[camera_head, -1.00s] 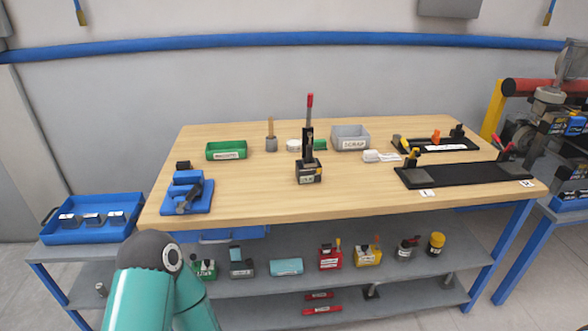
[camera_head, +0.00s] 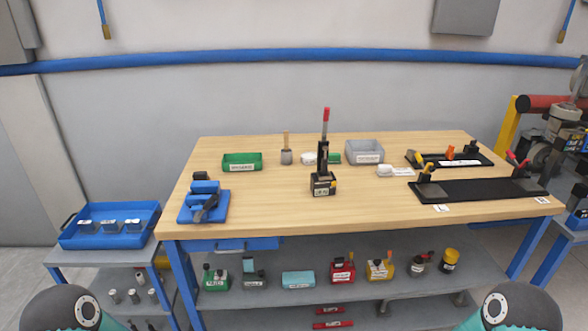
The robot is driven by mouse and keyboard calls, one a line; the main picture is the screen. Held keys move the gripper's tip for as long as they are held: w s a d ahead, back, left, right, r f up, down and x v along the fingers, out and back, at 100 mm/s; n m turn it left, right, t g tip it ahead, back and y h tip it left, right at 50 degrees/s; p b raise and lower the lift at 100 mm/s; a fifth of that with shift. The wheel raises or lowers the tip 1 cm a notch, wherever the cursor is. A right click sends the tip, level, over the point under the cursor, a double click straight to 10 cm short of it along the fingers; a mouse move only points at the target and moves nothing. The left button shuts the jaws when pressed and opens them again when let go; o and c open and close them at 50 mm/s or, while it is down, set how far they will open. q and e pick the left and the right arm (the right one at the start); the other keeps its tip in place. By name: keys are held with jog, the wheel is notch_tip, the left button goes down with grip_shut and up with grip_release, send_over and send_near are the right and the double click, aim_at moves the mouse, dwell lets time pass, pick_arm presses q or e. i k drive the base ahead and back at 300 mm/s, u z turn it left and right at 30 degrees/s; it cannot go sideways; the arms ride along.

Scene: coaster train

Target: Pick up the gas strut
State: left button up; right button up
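I cannot make out for certain which thing is the gas strut. A dark upright device with a red-tipped rod (camera_head: 324,160) stands near the middle of the wooden bench (camera_head: 270,212). Two thin red rod-like items, an upper one (camera_head: 329,310) and a lower one (camera_head: 333,324), lie on the bottom shelf under the bench. Neither of my grippers shows; only rounded arm joints are visible in the lower left and lower right corners.
A green bin (camera_head: 242,162), a grey scrap bin (camera_head: 365,153), a blue vise-like fixture (camera_head: 204,203) and black fixture boards (camera_head: 478,190) are on the bench. Several small cases stand on the shelf below. A blue tray (camera_head: 110,226) is at left. The bench's front middle is clear.

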aim_at(325, 162)
jog(key=u, duration=0.1)
jog(key=i, duration=1)
